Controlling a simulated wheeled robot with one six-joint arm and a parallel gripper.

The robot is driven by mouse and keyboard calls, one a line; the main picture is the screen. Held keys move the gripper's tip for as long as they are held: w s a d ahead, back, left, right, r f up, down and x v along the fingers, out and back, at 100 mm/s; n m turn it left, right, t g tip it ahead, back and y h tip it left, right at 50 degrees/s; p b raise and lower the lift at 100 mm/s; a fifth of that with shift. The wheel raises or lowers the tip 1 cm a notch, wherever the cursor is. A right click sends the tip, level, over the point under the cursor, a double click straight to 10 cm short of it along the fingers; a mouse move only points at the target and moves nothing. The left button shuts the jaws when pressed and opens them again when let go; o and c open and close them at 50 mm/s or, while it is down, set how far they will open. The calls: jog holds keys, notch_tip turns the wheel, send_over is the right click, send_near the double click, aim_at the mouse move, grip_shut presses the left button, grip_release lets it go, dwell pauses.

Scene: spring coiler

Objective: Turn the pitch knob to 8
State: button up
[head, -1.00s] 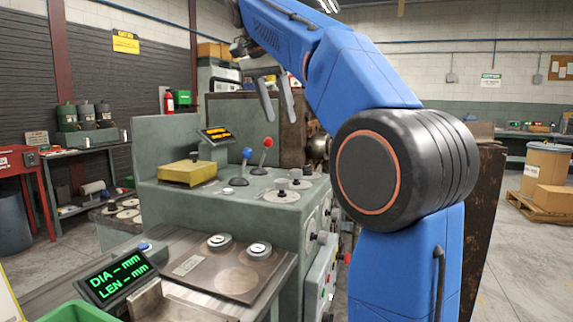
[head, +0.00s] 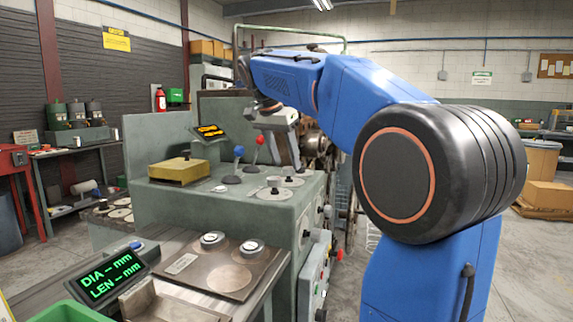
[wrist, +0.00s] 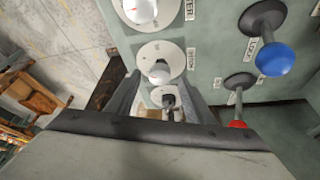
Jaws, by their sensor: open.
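Several dial knobs stand on round pale plates on the machine's grey-green top. In the wrist view I see a near-top knob (wrist: 140,10), a middle knob (wrist: 160,72) and a far knob (wrist: 168,101). Their labels are too small to read surely, so I cannot tell which is the pitch knob or its setting. My gripper (wrist: 163,78) is open, its fingers on either side of the middle and far knobs in this view; contact cannot be told. In the head view my gripper (head: 284,150) points down behind the front knob (head: 273,186).
A blue-balled lever (wrist: 274,58) and a red-balled lever (wrist: 238,122) stand beside the dials. A green-lit readout (head: 110,275) stands in front.

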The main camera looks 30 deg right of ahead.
jog(key=shift+x, duration=1.05)
jog(key=c, duration=1)
jog(key=shift+c, duration=0.2)
jog(key=shift+n, duration=0.3)
jog(key=n, duration=0.1)
jog(key=n+t+y, duration=0.1)
jog(key=n, duration=0.3)
jog(key=shift+s+d+t, duration=0.15)
jog(key=shift+s+t, duration=0.1)
jog(key=shift+t, duration=0.15)
jog(key=n+y, duration=0.1)
jog(key=n, duration=0.2)
jog(key=n+t+y, duration=0.1)
jog(key=n, duration=0.2)
jog(key=shift+s+d, duration=0.1)
jog(key=shift+d, duration=0.1)
jog(key=shift+y, duration=0.3)
